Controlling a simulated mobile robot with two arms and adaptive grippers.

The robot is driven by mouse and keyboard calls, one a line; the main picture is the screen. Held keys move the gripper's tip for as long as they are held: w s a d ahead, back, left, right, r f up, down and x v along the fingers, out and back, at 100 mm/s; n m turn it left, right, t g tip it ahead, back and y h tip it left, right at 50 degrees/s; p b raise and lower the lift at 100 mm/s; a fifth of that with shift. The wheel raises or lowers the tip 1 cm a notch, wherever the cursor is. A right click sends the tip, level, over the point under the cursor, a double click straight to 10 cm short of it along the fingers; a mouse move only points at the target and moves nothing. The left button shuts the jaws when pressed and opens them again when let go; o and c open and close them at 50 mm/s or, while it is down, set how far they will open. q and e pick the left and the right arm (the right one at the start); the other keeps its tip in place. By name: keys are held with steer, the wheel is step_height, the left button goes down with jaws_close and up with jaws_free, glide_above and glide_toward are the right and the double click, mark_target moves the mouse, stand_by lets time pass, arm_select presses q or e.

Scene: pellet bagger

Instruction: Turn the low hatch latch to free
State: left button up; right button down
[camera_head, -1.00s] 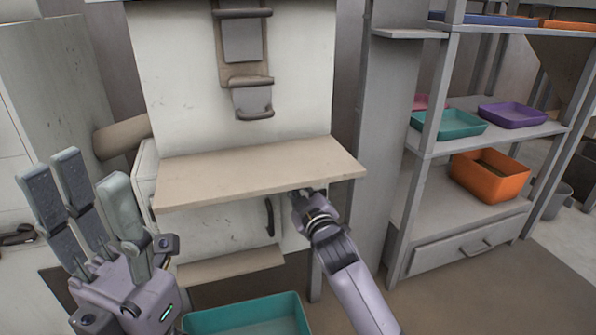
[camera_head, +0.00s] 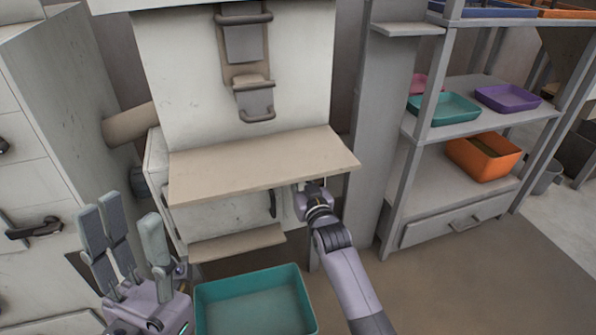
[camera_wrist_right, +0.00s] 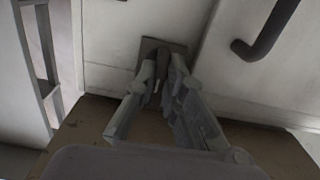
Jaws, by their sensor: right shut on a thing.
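The low hatch (camera_head: 228,214) is a pale panel under the beige shelf board, with a dark curved handle (camera_head: 272,204) at its right side. The latch (camera_wrist_right: 157,88) is a small dark piece on a square brown plate (camera_wrist_right: 165,46) in the right wrist view. My right gripper (camera_wrist_right: 162,68) is shut on the latch, its fingers on either side. In the head view, my right gripper (camera_head: 308,186) is under the board's right end, and the latch is hidden there. My left gripper (camera_head: 118,212) is open and empty at the lower left, its fingers pointing up.
The beige shelf board (camera_head: 260,165) juts out just above my right gripper. A teal bin (camera_head: 255,300) stands on the floor below the hatch. A grey post (camera_head: 375,130) and a rack with an orange bin (camera_head: 484,156) stand to the right. Grey drawers stand at left.

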steer(key=shift+f, duration=0.1)
stand_by(0.5)
steer(key=c, duration=1.7)
jaws_free()
steer(key=shift+o, duration=0.2)
steer(key=v, duration=1.2)
